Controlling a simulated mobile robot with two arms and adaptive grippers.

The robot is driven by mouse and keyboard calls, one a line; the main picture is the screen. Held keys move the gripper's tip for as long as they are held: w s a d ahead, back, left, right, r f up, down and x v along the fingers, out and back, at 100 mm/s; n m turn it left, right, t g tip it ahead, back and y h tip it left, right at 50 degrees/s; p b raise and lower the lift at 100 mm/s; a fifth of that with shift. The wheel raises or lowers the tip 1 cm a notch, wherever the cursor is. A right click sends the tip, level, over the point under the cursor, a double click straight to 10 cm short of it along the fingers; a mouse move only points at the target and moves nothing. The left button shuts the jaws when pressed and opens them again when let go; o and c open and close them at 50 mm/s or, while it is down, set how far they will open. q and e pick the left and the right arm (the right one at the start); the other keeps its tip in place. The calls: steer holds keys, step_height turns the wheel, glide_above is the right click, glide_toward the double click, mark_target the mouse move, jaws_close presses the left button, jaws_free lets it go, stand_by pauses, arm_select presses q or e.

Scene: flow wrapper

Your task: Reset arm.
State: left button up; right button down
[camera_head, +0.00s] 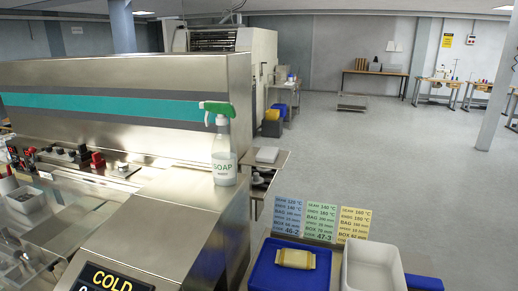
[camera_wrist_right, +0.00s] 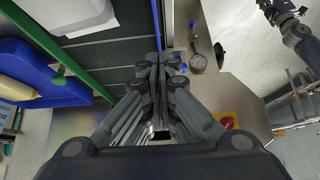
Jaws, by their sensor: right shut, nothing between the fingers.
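My right gripper (camera_wrist_right: 158,68) shows in the right wrist view with its fingers together and nothing between them. It is over a grey machine surface, beside a blue strip. Another dark gripper (camera_wrist_right: 281,12), which seems to be my left one, shows small at the top right of that view. Its fingers are too small to tell open from shut. Neither gripper shows in the head view.
The steel wrapper (camera_head: 130,85) fills the left, with a soap spray bottle (camera_head: 224,150) standing on it. At the lower right are a blue tray (camera_head: 262,272) with a yellow pack (camera_head: 296,259), a white bin (camera_head: 373,268) and three setting cards (camera_head: 321,220).

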steer(key=s+a+f+m+t+h, duration=0.1)
steer(key=s+a+f+m, duration=0.2)
steer(key=s+f+m, duration=0.15)
steer(key=s+d+f+m+h, duration=0.2)
steer(key=s+d+m+h, duration=0.3)
steer(key=s+d+m, duration=0.3)
step_height(320, 180, down, 25)
steer(key=s+g, duration=0.1)
steer(key=s, duration=0.1)
steer(key=s+d+f+g+b, duration=0.1)
steer(key=s+d+f, duration=0.2)
steer(key=s+f, duration=1.4)
steer(key=shift+s+f+n+h, duration=0.35)
steer(key=shift+f+n+h, duration=0.1)
steer(key=shift+f, duration=0.2)
